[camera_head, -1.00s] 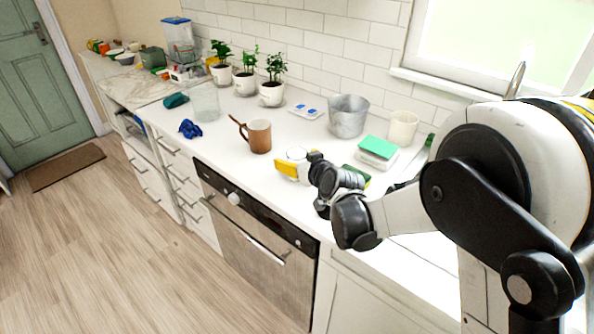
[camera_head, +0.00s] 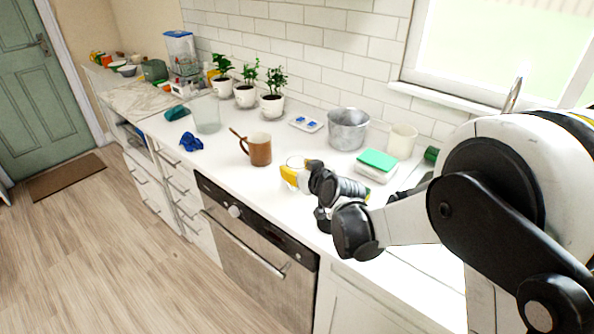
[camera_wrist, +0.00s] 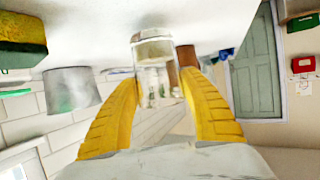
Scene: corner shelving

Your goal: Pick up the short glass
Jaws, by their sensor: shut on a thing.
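The short glass (camera_wrist: 153,72) is clear and sits between the two yellow fingers of my gripper (camera_wrist: 160,88) in the wrist view. The fingers are shut on its sides. In the head view the glass (camera_head: 296,161) shows only in part beside the yellow fingertips (camera_head: 290,175), near the counter's front edge. The black wrist covers the rest. I cannot tell clearly whether the glass is clear of the counter.
A brown mug (camera_head: 260,151) stands left of my gripper. A metal pot (camera_head: 348,131), a cream cup (camera_head: 402,141) and a green-topped box (camera_head: 377,161) stand behind and right. A taller clear container (camera_head: 207,116) and blue cloth (camera_head: 190,142) are farther left.

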